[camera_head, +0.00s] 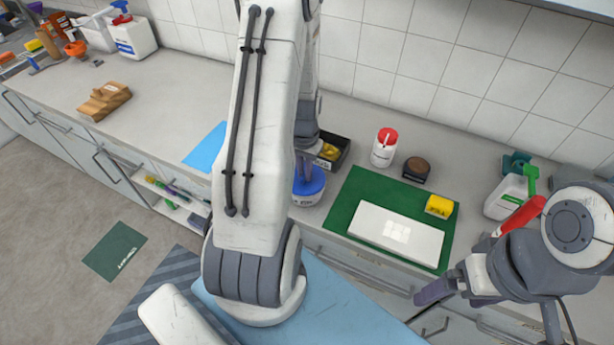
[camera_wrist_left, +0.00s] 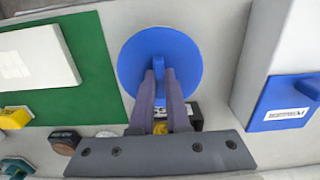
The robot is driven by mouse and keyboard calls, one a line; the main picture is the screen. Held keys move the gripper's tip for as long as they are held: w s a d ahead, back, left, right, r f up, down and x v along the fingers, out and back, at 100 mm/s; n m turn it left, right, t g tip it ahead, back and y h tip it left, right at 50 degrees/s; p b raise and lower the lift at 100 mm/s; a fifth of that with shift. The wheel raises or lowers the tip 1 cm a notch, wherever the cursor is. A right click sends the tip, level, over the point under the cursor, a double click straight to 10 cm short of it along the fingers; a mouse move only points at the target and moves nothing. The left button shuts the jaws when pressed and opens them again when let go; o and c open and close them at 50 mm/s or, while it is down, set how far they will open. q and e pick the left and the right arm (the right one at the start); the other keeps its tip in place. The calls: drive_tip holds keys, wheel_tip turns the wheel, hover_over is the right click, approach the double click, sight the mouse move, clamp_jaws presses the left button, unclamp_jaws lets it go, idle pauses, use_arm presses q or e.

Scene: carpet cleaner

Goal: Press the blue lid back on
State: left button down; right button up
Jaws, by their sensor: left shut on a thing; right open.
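The blue lid (camera_head: 315,184) is round and sits on top of a white tub (camera_head: 305,200), just right of my left arm. My left gripper (camera_head: 305,165) is above it, partly hidden by my arm. In the left wrist view the lid (camera_wrist_left: 132,62) shows as a blue disc with a raised grip, and my left gripper (camera_wrist_left: 160,72) is shut on that grip. Whether the lid is fully seated on the tub cannot be told. My right gripper (camera_head: 435,292) is open and empty, in front of the counter at the right.
A green mat (camera_head: 347,200) with a white slab (camera_head: 385,236) and a yellow block (camera_head: 439,206) lies right of the tub. A blue sheet (camera_head: 204,150) lies left.

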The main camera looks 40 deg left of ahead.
sight(304, 173)
use_arm(q)
drive_tip(key=shift+f, duration=0.1)
drive_tip(key=shift+c, duration=1.3)
unclamp_jaws()
drive_tip(key=shift+r+p, duration=2.95)
drive_tip(key=shift+r, duration=0.6)
